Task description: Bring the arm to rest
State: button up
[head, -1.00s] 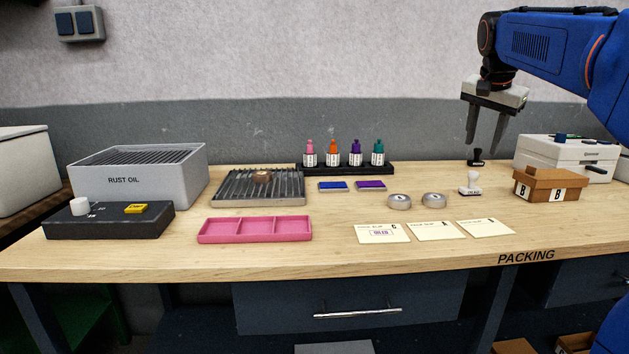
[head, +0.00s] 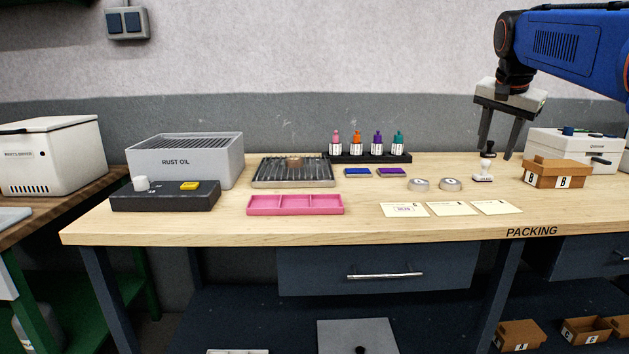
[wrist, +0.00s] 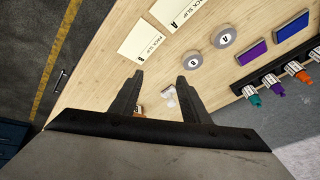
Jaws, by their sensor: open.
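My gripper (head: 498,152) hangs from the blue arm at the right of the head view, fingers pointing down. Its two dark fingers are apart with nothing between them. I cannot tell the exact height above the bench.
A brown box (head: 553,173) marked B and a white case (head: 572,152) stand right of my gripper. Several pack slips (head: 450,209), two round tins, ink pads and a rack of bottles (head: 366,156) lie leftward. The rust oil bin (head: 185,162) is far left. The bench's front strip is mostly clear.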

jog(key=s+a+f+n, duration=0.3)
jog(key=s+a+f, duration=0.1)
jog(key=s+f, duration=0.6)
jog(key=s+a+f+n+y, duration=0.1)
jog(key=s+a+f+n, duration=0.3)
jog(key=s+f, duration=0.7)
jog(key=s+a+f+n+y, duration=0.1)
jog(key=s+a+f+n, duration=0.2)
jog(key=s+a+f, duration=0.3)
jog(key=s+f, duration=0.4)
jog(key=s, duration=0.1)
jog(key=shift+s+f+n, duration=0.15)
jog(key=shift+s+n, duration=0.05)
jog(key=shift+n, duration=0.1)
